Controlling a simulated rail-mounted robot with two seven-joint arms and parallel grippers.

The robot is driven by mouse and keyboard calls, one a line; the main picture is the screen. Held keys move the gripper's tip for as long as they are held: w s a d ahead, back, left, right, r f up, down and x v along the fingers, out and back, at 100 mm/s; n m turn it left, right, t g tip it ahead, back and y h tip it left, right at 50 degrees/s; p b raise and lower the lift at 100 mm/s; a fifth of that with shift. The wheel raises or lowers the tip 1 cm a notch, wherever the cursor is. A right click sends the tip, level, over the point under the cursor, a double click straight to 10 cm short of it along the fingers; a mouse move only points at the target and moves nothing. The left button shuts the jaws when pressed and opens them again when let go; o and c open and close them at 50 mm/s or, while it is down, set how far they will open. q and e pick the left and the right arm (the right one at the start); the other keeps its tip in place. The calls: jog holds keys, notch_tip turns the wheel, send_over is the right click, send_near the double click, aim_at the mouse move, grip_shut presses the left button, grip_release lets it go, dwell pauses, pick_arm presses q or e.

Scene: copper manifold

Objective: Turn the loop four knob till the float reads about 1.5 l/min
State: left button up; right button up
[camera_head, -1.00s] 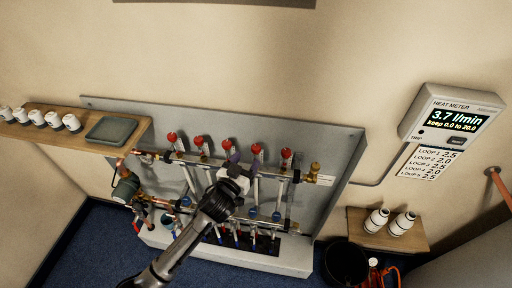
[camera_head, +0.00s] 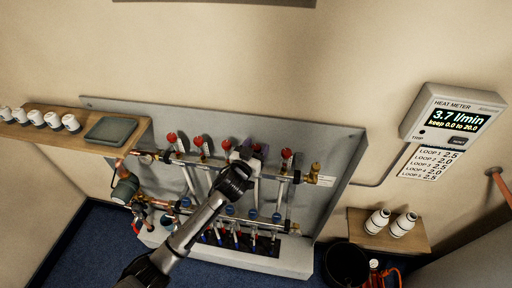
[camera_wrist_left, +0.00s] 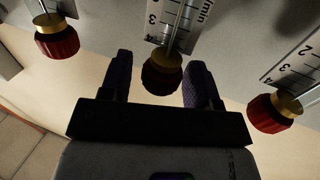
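A row of red knobs tops the flow gauges on the manifold. My left gripper (camera_head: 257,150) is at the fourth knob from the left and hides it in the head view. In the left wrist view my left gripper (camera_wrist_left: 160,80) is open, its two purple fingers on either side of a red knob (camera_wrist_left: 162,77) with a brass collar. Gaps show between knob and fingers. The gauge scale (camera_wrist_left: 180,22) behind that knob shows in part; I cannot read its float. The heat meter (camera_head: 453,115) reads 3.7 l/min. My right gripper is out of view.
Neighbouring knobs stand close on both sides, on the left (camera_wrist_left: 57,40) and on the right (camera_wrist_left: 272,112). A wooden shelf (camera_head: 80,122) with white actuators and a grey tray (camera_head: 111,130) is at left. A small shelf (camera_head: 385,235) with two white actuators and a black bucket (camera_head: 346,264) are at right.

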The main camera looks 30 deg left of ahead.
pick_arm(q)
jog(key=c, duration=0.8)
jog(key=shift+d+f+n+y+b, duration=0.1)
jog(key=shift+d+n+y+b, duration=0.05)
jog(key=shift+n+y+b, duration=0.95)
jog(key=shift+n+g+y+b, duration=0.3)
jog(key=shift+y+b, duration=0.1)
jog(key=shift+y, duration=0.7)
jog(key=o, duration=0.9)
jog(key=p+v, duration=0.1)
jog(key=v, duration=1.2)
jog(key=shift+s+r, duration=0.2)
jog(key=shift+s, duration=0.2)
